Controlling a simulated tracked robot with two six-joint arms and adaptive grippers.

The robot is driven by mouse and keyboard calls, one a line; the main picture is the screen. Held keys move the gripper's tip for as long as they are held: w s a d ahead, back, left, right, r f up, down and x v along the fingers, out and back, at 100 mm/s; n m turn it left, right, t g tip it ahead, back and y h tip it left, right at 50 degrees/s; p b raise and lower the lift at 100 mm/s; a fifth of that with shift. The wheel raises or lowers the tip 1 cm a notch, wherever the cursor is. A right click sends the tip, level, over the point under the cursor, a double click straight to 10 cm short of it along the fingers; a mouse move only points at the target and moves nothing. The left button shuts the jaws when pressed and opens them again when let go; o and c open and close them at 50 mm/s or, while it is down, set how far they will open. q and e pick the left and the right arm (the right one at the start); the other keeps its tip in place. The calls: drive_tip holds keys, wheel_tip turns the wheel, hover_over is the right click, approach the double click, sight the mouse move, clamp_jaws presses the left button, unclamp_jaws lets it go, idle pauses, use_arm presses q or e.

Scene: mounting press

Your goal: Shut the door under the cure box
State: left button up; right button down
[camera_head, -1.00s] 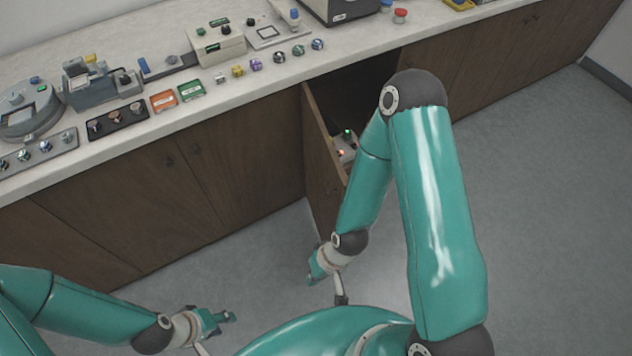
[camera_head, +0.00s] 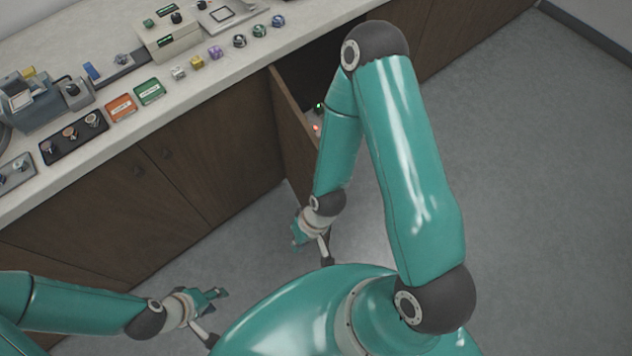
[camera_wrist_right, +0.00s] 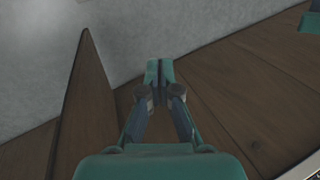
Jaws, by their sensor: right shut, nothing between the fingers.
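The brown wooden door (camera_head: 293,135) under the counter stands open, swung out from the cabinet front, with a dark opening behind it. My right forearm covers part of the door and opening. My right gripper (camera_head: 297,238) is low near the door's bottom end; contact cannot be told in the head view. In the right wrist view a wooden panel, apparently the door (camera_wrist_right: 85,115), stands left of my right gripper (camera_wrist_right: 159,72), whose fingers are together and empty. My left gripper (camera_head: 220,294) is empty over the floor; its finger gap is unclear. No cure box is clearly identifiable now.
The counter (camera_head: 225,75) carries small devices, an orange card (camera_head: 121,107), a green card (camera_head: 150,91) and several knobs along its front. Closed cabinet doors (camera_head: 180,160) lie left of the opening. The grey floor (camera_head: 490,180) at right is clear.

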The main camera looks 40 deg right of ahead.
drive_tip(key=w+d+r+n+g+h+b, duration=0.1)
drive_tip(key=w+r+n+g+h+b, duration=0.1)
drive_tip(key=w+r+n+h+b, duration=1.3)
drive_tip(key=s+d+f+n+y+p, duration=0.2)
drive_tip(key=s+d+f+n+p, duration=0.1)
drive_tip(key=d+f, duration=0.7)
drive_tip(key=s+d+p, duration=0.1)
drive_tip(key=s, duration=0.1)
drive_tip(key=shift+s+d+f, duration=0.15)
drive_tip(key=shift+s+f, duration=0.15)
drive_tip(key=shift+s, duration=0.1)
